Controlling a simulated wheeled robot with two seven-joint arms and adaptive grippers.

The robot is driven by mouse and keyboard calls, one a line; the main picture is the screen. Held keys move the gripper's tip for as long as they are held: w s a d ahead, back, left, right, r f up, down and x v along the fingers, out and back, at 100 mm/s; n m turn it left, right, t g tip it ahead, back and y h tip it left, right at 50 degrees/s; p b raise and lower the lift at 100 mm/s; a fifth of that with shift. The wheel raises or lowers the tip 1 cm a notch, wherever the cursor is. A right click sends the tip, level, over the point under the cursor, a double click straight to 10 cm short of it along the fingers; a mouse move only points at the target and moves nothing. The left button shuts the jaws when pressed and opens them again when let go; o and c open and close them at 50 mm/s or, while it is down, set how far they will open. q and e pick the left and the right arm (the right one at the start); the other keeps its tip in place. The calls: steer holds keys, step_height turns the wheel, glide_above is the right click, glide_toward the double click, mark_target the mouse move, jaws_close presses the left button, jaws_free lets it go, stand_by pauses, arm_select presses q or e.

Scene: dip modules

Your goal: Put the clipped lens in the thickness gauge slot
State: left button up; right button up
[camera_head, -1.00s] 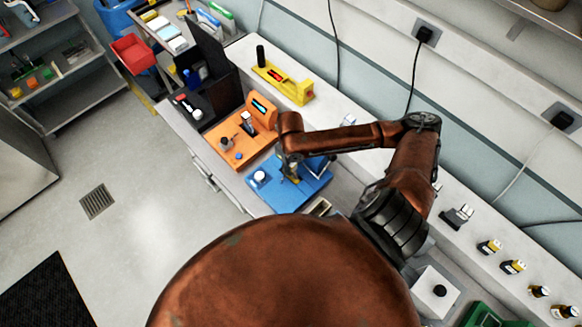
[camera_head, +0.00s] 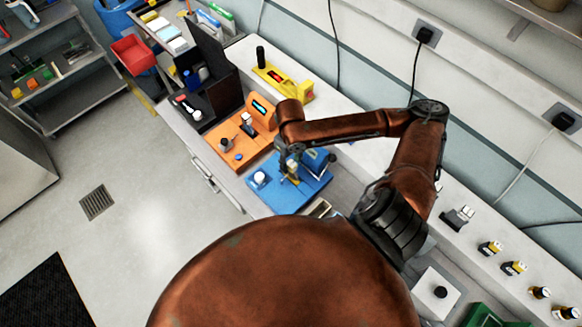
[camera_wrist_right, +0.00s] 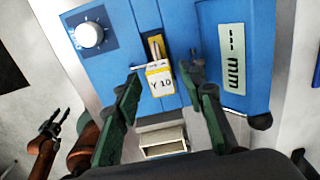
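The clip, a white tag marked "Y 10" with a yellow top (camera_wrist_right: 160,82), stands at the middle of the blue device (camera_wrist_right: 100,70) in the wrist view. The lens itself is not clear to see. My right gripper (camera_wrist_right: 166,120) is open, one green-padded finger either side of the tag, with gaps. In the head view, my right gripper (camera_head: 291,170) is over the blue device (camera_head: 290,201), partly covering it. An orange device with a small display (camera_head: 262,108) stands beyond it, likely the thickness gauge. My left gripper (camera_wrist_right: 48,130) shows small at the wrist view's left edge.
A yellow device (camera_head: 285,80) and a black open box (camera_head: 218,95) stand farther along the bench. A small open tray (camera_wrist_right: 163,141) lies just in front of the blue device. Several clips and bottles (camera_head: 513,267) stand at the right.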

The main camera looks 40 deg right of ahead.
step_height(320, 180, up, 7)
steer(key=shift+f, duration=0.1)
stand_by(0.3)
